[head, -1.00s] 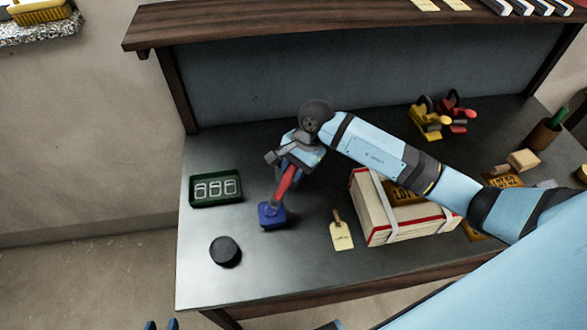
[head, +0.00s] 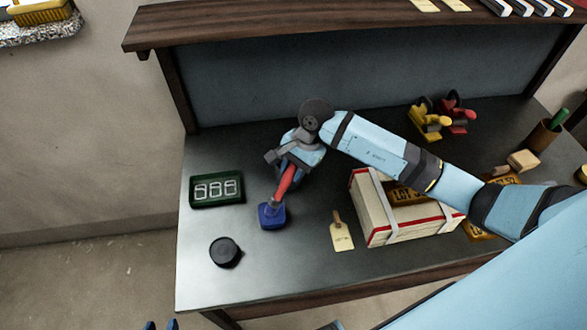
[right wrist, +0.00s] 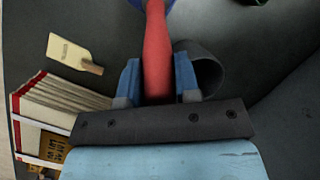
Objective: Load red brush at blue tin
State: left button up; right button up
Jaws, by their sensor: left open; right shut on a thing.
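My right gripper (head: 287,168) is shut on the red brush (head: 285,181), which it holds tilted. In the right wrist view the brush (right wrist: 157,50) runs between the two blue fingers of the gripper (right wrist: 157,78). The brush's lower end is at the blue tin (head: 271,222), which stands on the dark table. How deep the bristles are in the tin is hidden. The tin's edge also shows at the top of the right wrist view (right wrist: 137,3). My left gripper (head: 161,325) shows only its two blue tips, apart and empty, at the bottom edge.
A black round disc (head: 225,252) lies in front of the tin, and a green tray (head: 216,204) with digit plates is to its left. A tag (head: 341,237) and a strapped box (head: 372,225) are to the right. In the right wrist view a dark curved object (right wrist: 210,70) is beside the gripper.

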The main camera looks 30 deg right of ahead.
jog(key=shift+r+p, duration=1.05)
jog(key=shift+r, duration=2.15)
